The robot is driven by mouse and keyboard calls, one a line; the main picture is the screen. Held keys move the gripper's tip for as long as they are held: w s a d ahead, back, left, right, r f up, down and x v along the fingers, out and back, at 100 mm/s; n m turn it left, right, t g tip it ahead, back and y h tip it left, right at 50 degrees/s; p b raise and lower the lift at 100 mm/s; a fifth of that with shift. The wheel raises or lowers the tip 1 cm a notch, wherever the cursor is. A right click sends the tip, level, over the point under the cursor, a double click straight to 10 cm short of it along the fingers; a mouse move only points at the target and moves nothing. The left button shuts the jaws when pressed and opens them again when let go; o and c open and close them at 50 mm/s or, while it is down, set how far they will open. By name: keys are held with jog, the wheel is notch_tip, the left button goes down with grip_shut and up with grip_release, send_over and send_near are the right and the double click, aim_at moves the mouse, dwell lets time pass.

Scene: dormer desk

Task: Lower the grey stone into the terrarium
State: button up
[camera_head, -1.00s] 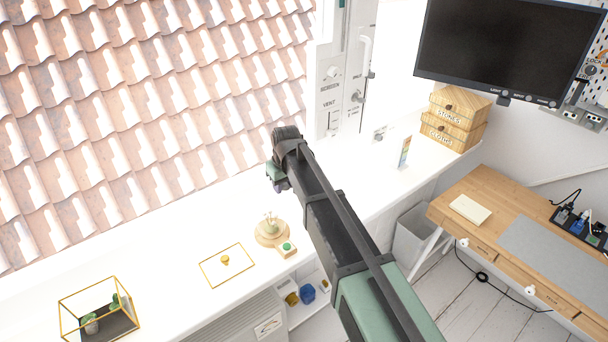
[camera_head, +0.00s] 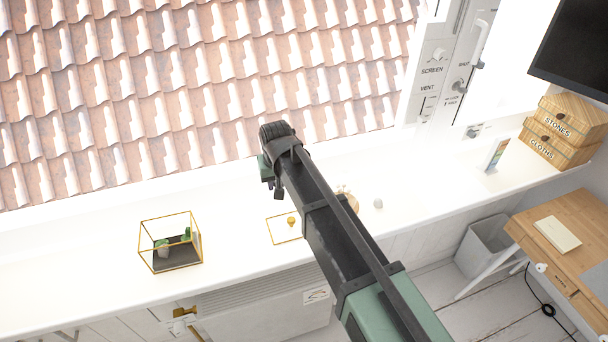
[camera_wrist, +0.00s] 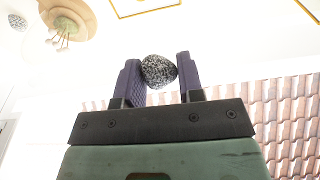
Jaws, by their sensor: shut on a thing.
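The grey speckled stone (camera_wrist: 159,71) is held between the two fingers of my gripper (camera_wrist: 160,80) in the wrist view. The terrarium (camera_head: 178,258) stands to the left of my gripper. It is an open-topped glass box with gold edges, a dark floor and small green plants inside.
A wooden disc, partly behind my arm, also shows in the wrist view (camera_wrist: 85,20). Another pale stone (camera_head: 378,204) lies farther right. The sill between terrarium and lid is clear.

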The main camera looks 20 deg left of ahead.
jog(key=s+a+f+b, duration=0.2)
jog(key=s+a, duration=0.7)
jog(key=a, duration=0.3)
jog(key=s+a+f+b, duration=0.2)
jog(key=s+a+f, duration=0.1)
jog(key=s+a, duration=0.6)
jog(key=a, duration=0.4)
jog(key=shift+b, duration=0.3)
jog(key=b, duration=0.9)
send_near(180, 239)
jog(key=shift+s+d+f, duration=0.4)
jog(key=shift+d+f, duration=0.1)
jog(key=shift+d, duration=0.3)
jog(key=shift+s+d+f, duration=0.4)
jog(key=shift+d+f, duration=0.1)
jog(key=shift+d, duration=0.25)
jog(key=shift+f+b, duration=0.75)
jog(key=shift+f, duration=0.2)
jog(key=o, duration=1)
jog(key=shift+r, duration=0.1)
